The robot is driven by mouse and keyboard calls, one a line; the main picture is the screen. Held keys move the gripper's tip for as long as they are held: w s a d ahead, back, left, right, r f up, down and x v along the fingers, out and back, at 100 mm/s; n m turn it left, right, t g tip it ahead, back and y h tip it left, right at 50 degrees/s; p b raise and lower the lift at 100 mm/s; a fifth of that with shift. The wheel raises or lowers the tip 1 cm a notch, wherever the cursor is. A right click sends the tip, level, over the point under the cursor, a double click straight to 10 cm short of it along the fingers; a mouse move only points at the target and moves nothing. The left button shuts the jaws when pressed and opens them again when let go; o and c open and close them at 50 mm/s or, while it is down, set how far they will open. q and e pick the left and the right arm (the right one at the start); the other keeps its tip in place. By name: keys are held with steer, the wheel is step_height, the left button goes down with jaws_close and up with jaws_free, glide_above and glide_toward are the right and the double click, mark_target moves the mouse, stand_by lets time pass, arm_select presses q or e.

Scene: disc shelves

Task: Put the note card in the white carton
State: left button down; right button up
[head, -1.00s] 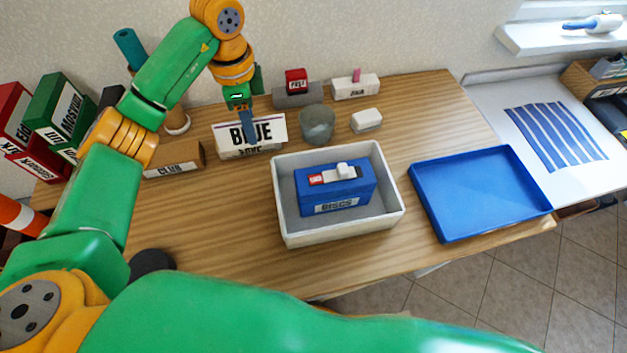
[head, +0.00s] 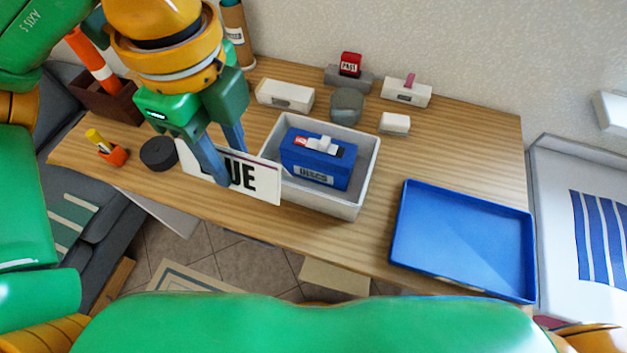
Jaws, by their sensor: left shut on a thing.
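The note card (head: 253,181) is a white rectangle with dark letters, of which "UE" shows; one finger covers part of it. My left gripper (head: 222,165) is shut on it and holds it upright, slightly tilted, over the front left of the table. The white carton (head: 361,170) is an open box just right of the card. The card's right end overlaps the carton's left side in the picture. A blue box labelled "DISCS" (head: 318,160) stands inside the carton. My right gripper is not in view.
A blue tray (head: 462,238) lies to the right. A white holder (head: 285,96), grey cup (head: 347,105), white block (head: 395,123) and red-topped stand (head: 349,73) line the back. A dark round thing (head: 158,153) and orange pen cup (head: 113,154) stand left.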

arm_select(q)
steer(key=shift+w+d+f+p, duration=0.7)
steer(key=shift+w+d+f, duration=0.9)
steer(key=shift+f, duration=0.8)
steer(key=shift+w+d+f+p, duration=0.7)
steer(key=shift+w+d+f, duration=0.55)
steer(key=shift+w+f, duration=0.95)
steer(key=shift+w+d+f+p, duration=0.7)
steer(key=shift+w+d+f, duration=0.8)
steer(key=shift+f, duration=1.1)
steer(key=shift+a, duration=0.1)
steer(key=c, duration=0.5)
jaws_free()
